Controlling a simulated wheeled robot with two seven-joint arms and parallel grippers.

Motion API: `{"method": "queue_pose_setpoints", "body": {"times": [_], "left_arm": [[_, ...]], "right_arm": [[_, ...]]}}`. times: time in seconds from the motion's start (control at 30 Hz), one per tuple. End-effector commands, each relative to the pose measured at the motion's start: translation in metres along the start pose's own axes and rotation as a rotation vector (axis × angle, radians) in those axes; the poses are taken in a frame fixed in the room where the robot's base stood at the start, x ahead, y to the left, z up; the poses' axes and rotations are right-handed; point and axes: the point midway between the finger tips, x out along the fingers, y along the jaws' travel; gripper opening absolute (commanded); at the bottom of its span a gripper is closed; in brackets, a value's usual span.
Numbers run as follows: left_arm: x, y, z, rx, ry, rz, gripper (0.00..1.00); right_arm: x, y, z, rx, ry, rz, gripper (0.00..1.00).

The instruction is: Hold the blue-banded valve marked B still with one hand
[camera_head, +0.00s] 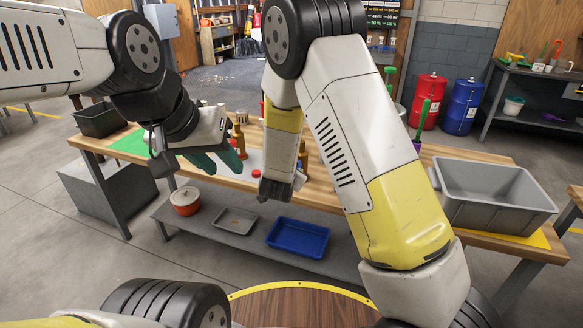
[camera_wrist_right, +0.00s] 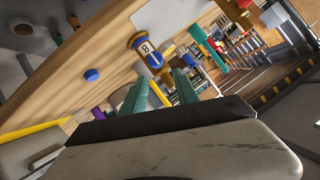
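In the right wrist view, a brass valve with a blue band and a white label (camera_wrist_right: 147,50) stands ahead of my right gripper (camera_wrist_right: 160,88). Its label mark reads like a B or an 8. The green fingers are apart, with nothing between them; the valve is beyond their tips, not touched. Another brass piece (camera_head: 303,156) shows partly behind my right arm.
A wooden workbench (camera_head: 325,190) carries a black bin (camera_head: 99,120) at left and a large grey bin (camera_head: 492,190) at right. A red cap (camera_head: 257,173) lies near its front edge. A blue cap (camera_wrist_right: 92,75) shows in the wrist view. A blue tray (camera_head: 297,237) sits on the lower shelf.

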Motion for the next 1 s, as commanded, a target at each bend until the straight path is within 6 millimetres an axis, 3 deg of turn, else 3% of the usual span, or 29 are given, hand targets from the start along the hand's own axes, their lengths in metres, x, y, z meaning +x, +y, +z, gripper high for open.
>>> {"method": "queue_pose_setpoints", "body": {"times": [0.03,0.17,0.27,0.57,0.73,1.0], "left_arm": [[0.0,0.0,0.0,0.0,0.0,0.0,0.36],[0.0,0.0,0.0,0.0,0.0,0.0,0.36],[0.0,0.0,0.0,0.002,-0.002,-0.001,0.49],[0.02,-0.021,-0.021,0.145,-0.136,0.006,0.49],[0.05,-0.027,-0.054,0.305,-0.206,0.076,0.49],[0.119,-0.011,-0.117,0.533,-0.208,0.223,0.49]], "right_arm": [[0.004,0.004,0.012,-0.022,0.037,0.005,0.36],[0.009,0.009,0.023,-0.052,0.127,0.007,0.36],[0.009,0.01,0.025,-0.063,0.163,0.004,0.36],[0.009,0.01,0.026,-0.066,0.174,0.002,0.36],[0.009,0.011,0.026,-0.066,0.173,0.003,0.36],[0.009,0.011,0.026,-0.066,0.173,0.003,0.36]]}}
